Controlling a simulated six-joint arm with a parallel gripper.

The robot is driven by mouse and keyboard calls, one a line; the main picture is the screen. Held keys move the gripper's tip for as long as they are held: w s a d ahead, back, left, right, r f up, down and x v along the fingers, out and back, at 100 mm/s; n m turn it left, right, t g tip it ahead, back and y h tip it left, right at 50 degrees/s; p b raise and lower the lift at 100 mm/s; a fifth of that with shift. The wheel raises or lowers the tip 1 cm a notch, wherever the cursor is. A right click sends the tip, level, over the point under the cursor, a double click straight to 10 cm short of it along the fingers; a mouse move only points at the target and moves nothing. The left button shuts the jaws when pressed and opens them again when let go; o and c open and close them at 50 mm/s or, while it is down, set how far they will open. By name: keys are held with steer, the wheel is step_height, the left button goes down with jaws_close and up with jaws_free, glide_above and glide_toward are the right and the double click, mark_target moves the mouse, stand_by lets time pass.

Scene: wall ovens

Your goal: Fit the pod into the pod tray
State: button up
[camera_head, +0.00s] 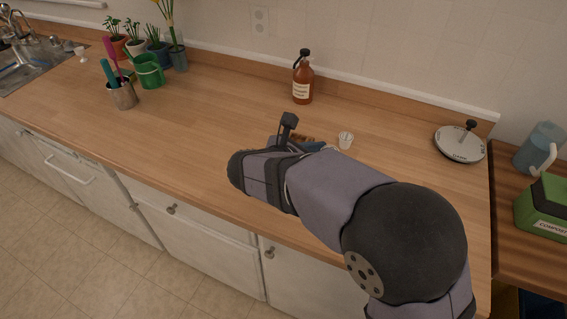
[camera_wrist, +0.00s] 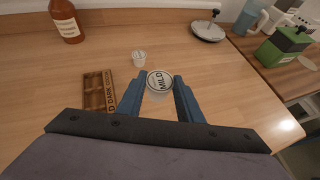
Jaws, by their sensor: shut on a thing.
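My gripper (camera_wrist: 160,80) has blue fingers, shut on a pod (camera_wrist: 159,84) whose pale round lid reads "MILD". The lid faces up towards the wrist camera, and the fingers are on its left and right. A brown tray-like piece (camera_wrist: 96,91) with dark sections and a strip of lettering including "DARK" lies on the counter left of the fingers. I see no pod in it. In the head view my gripper (camera_head: 312,146) is partly hidden by my own wrist, which covers most of the tray (camera_head: 301,138).
Another small white pod (camera_wrist: 139,59) stands on the counter beyond the gripper; a white cup shape (camera_head: 346,140) shows in the head view. A brown bottle (camera_head: 303,80) stands by the wall, and a round lid (camera_head: 460,143) lies right. Counter between is clear.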

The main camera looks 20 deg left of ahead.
steer(key=w+a+n+y, duration=0.2)
steer(key=a+n+y, duration=0.3)
steer(key=a, duration=0.7)
steer(key=shift+t, duration=0.4)
steer(key=shift+s+f+p, duration=0.2)
steer(key=shift+f+p, duration=0.2)
steer(key=shift+f, duration=4.7)
steer(key=shift+f, duration=0.1)
steer(key=shift+f, duration=0.1)
steer(key=o, duration=1)
steer(key=shift+o, duration=0.2)
